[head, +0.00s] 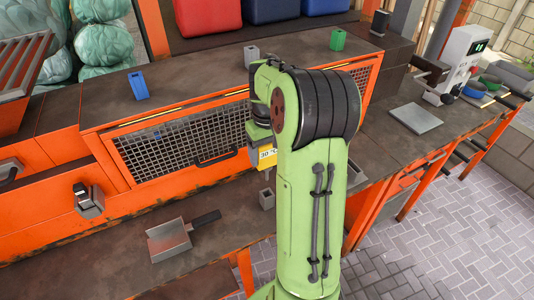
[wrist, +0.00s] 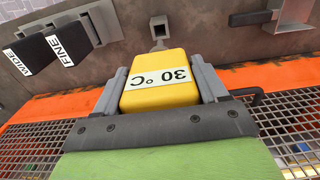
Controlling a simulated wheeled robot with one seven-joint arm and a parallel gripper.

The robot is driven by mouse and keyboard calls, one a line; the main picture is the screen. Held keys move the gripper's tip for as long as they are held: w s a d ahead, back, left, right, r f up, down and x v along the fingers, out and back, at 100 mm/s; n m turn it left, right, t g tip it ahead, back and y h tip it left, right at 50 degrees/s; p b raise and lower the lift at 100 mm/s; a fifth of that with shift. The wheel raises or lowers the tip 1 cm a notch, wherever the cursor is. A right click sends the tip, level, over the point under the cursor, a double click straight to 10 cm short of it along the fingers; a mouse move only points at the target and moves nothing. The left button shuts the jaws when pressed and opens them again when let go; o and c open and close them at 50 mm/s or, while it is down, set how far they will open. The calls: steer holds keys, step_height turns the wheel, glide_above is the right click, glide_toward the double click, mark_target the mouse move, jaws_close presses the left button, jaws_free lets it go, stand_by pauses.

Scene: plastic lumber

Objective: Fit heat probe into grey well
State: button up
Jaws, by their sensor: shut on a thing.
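The heat probe is a yellow block with a white "30 °C" label; it shows in the wrist view (wrist: 155,95) and partly in the head view (head: 264,157). My gripper (wrist: 159,75) is shut on its two sides. A small grey block with a square opening, the grey well, stands on the lower bench in the wrist view (wrist: 158,30) and the head view (head: 267,200). The probe is above it and seems apart from it. The probe's lower end is mostly hidden. A similar grey block (head: 251,55) stands on the upper shelf.
A blue block (head: 140,86) and a green block (head: 337,39) stand on the upper shelf. A grey dustpan-like scoop (head: 168,240) lies left of the well. Black parts marked WIDE and FINE (wrist: 62,45) stand on its other side. Mesh panel (head: 195,135) lies behind.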

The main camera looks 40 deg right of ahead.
steer(key=shift+r+p, duration=2.15)
steer(key=shift+r, duration=0.5)
steer(key=shift+f, duration=0.1)
